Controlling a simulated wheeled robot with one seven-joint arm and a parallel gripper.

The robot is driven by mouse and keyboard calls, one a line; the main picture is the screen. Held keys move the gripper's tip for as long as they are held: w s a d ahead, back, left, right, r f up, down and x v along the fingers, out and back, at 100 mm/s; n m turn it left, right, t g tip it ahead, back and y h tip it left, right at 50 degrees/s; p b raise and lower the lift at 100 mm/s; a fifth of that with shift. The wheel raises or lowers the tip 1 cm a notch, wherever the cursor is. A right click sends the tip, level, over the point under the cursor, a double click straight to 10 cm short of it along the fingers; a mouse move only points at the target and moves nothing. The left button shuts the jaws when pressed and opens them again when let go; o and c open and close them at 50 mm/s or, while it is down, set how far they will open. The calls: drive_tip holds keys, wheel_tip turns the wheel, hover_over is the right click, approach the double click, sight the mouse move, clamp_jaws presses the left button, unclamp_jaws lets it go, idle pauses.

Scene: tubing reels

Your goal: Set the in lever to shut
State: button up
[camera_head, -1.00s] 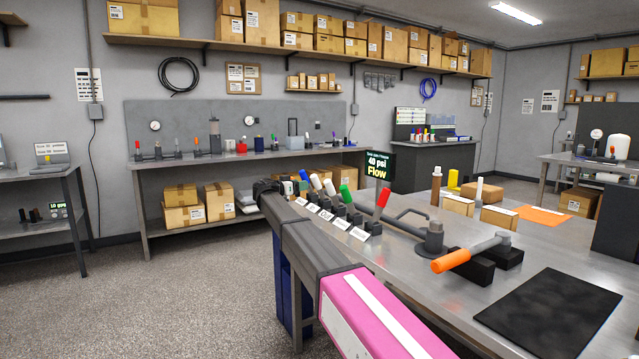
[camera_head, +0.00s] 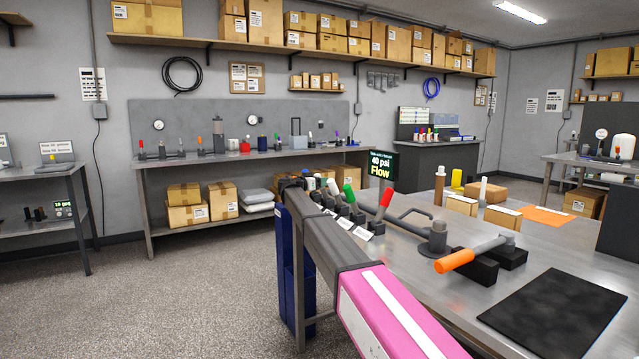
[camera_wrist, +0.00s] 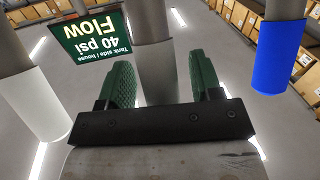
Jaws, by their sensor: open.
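A row of levers stands along the bench's left side in the head view, including a green-handled one (camera_head: 349,196) and a red-handled one (camera_head: 384,200). My arm covers part of the row and its labels, and I cannot tell which is the in lever. In the wrist view my gripper (camera_wrist: 160,72) is open, with green pads apart. A lever with a pale grey handle (camera_wrist: 157,65) stands between the pads; I cannot tell whether they touch it. A white-handled lever (camera_wrist: 32,105) is to the left and a blue-handled lever (camera_wrist: 280,55) to the right.
A display (camera_head: 381,164) reading 40 psi, Flow stands behind the levers. An orange-handled valve (camera_head: 470,254) and a black mat (camera_head: 552,310) lie on the bench's near side. A bottle and small boxes (camera_head: 461,205) stand farther back.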

clamp_jaws()
drive_tip(key=shift+w+d+r+g+y, duration=0.25)
drive_tip(key=shift+w+d+g+y, duration=0.1)
drive_tip(key=shift+d+g+y, duration=0.15)
drive_tip(key=shift+w+d+r+g+y, duration=0.2)
drive_tip(key=shift+w+d+g+y, duration=0.2)
drive_tip(key=shift+d+y, duration=0.15)
drive_tip(key=shift+w+d+r+m+g+y, duration=0.1)
drive_tip(key=shift+w+d+m+g+y, duration=0.1)
drive_tip(key=shift+w+d+g+y, duration=0.25)
drive_tip(key=shift+w+d+m+g+y, duration=0.2)
drive_tip(key=shift+d+g+y, duration=0.25)
drive_tip(key=shift+d+y, duration=0.05)
drive_tip(key=shift+w+d+f+m+g+y, duration=0.1)
drive_tip(key=shift+w+d+f+g+y, duration=0.15)
drive_tip(key=shift+w+d+g+y, duration=0.25)
drive_tip(key=shift+w+d+f+m+g+y, duration=0.1)
drive_tip(key=shift+w+d+f+g+y, duration=0.15)
drive_tip(key=shift+d+g+y, duration=0.35)
drive_tip(key=shift+w+d+f+m+g+y, duration=0.1)
drive_tip(key=shift+w+d+f+g+y, duration=0.2)
drive_tip(key=shift+d+y, duration=0.4)
drive_tip(key=shift+r, duration=0.1)
unclamp_jaws()
drive_tip(key=shift+w, duration=0.1)
